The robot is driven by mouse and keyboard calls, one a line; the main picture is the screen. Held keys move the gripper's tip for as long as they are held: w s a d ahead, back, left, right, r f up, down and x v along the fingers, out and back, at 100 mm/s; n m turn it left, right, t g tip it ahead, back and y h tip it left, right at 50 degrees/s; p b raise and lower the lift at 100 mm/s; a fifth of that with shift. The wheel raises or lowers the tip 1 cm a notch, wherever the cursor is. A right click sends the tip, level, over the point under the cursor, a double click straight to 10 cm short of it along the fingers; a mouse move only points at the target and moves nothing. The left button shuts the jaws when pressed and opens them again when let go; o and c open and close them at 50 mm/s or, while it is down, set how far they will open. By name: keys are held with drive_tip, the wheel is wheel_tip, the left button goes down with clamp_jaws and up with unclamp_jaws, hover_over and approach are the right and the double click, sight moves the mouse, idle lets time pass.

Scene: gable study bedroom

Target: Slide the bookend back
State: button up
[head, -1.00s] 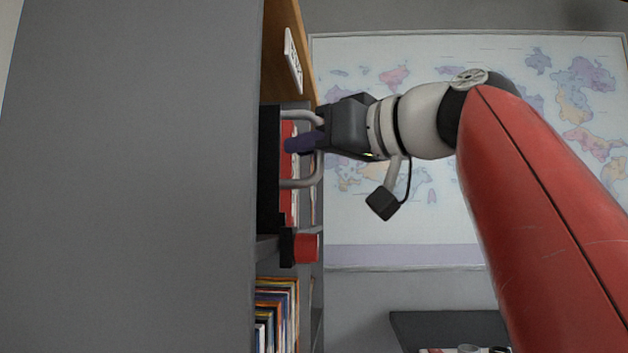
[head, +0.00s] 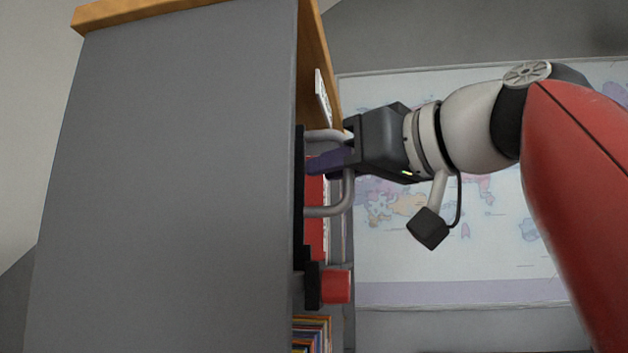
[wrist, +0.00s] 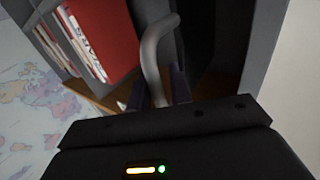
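The bookend shows in the head view as a black plate (head: 299,215) at the shelf unit's front edge, with a grey tubular handle (head: 325,212) standing out to the right. My gripper (head: 327,160) reaches in from the right at the handle, its dark purple fingers inside the loop's outline. In the wrist view the handle (wrist: 152,50) runs down between the two fingers (wrist: 161,92), which lie close on both sides of it. My gripper looks shut on the handle; the contact itself is partly hidden. Red books (wrist: 104,38) stand to the left in the wrist view.
The grey side panel (head: 180,190) of the shelf unit fills the left of the head view. A red cylinder on a black mount (head: 336,286) sticks out below the handle. More books (head: 313,332) stand lower down. A world map (head: 440,275) hangs on the wall behind.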

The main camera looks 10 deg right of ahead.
drive_tip(key=shift+s+d, duration=0.1)
drive_tip(key=v, duration=0.7)
drive_tip(key=shift+s+d, duration=0.15)
drive_tip(key=shift+s, duration=0.1)
drive_tip(key=shift+w+f, duration=0.1)
drive_tip(key=w+d+f+m+g+h+p, duration=0.1)
drive_tip(key=w+f+m+g+h+p, duration=0.2)
drive_tip(key=f, duration=0.7)
drive_tip(key=w+d+f+m+h+p, duration=0.15)
drive_tip(key=w+f+m, duration=0.25)
drive_tip(key=f, duration=0.6)
drive_tip(key=s+f+g+h+p, duration=0.2)
drive_tip(key=s+f+h, duration=0.1)
drive_tip(key=f, duration=1.1)
drive_tip(key=s+f+g+h+p, duration=0.1)
drive_tip(key=s+f+g+h, duration=0.2)
drive_tip(key=f, duration=1.2)
drive_tip(key=s, duration=0.3)
drive_tip(key=shift+f+m+g+p, duration=0.15)
drive_tip(key=shift+m+g+p, duration=0.15)
drive_tip(key=shift+p, duration=0.1)
